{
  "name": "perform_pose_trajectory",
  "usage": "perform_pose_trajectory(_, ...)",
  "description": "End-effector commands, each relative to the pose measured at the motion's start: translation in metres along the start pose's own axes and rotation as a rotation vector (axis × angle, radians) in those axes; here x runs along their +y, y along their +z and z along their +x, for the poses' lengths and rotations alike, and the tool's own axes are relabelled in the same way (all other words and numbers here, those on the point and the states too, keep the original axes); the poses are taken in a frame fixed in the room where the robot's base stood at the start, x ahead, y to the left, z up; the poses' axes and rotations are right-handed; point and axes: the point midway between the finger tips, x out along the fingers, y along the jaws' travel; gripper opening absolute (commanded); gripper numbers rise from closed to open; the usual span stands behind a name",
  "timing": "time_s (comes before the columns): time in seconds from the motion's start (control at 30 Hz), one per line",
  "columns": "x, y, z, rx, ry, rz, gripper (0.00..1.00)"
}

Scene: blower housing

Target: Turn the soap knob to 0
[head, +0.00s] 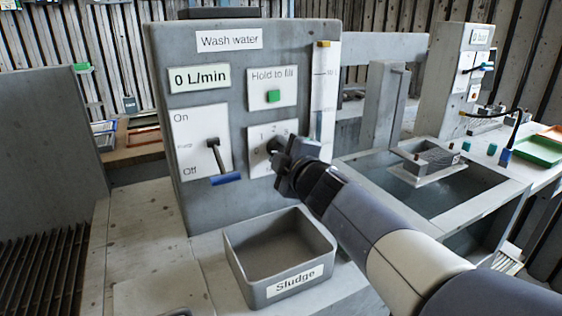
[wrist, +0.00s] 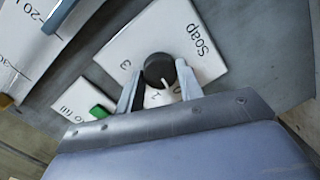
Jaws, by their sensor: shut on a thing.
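The soap knob (wrist: 159,68) is a round black knob with a pale pointer mark. It stands on a white plate (wrist: 205,50) marked "Soap", with a "3" on one side and partly hidden digits near my jaws. The pointer mark faces down in the wrist view, toward these digits; I cannot tell exactly which one it meets. My gripper (wrist: 158,80) is shut on the knob, one finger on each side. In the head view my gripper (head: 277,150) is against the soap plate (head: 257,160) and hides most of the knob and plate.
A green fill button (head: 273,96) sits above the plate. A blue-handled On/Off lever (head: 226,178) is close on the left, pointing low. A clear level tube (head: 323,95) is at upper right. A sludge bin (head: 280,255) stands below, and a water basin (head: 440,195) is right.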

Motion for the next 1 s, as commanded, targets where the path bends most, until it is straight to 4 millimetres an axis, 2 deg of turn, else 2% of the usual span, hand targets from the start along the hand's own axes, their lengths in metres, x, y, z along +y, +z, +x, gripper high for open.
perform_pose_trajectory(0.4,-0.0023,0.0001,0.0003,-0.010,0.012,-0.165,0.12)
perform_pose_trajectory(0.9,-0.0016,0.0000,0.0003,-0.011,0.014,-0.182,0.12)
perform_pose_trajectory(0.93,-0.0016,-0.0001,0.0003,-0.011,0.014,-0.182,0.37)
perform_pose_trajectory(1.0,-0.0015,-0.0001,0.0003,-0.011,0.014,-0.182,0.42)
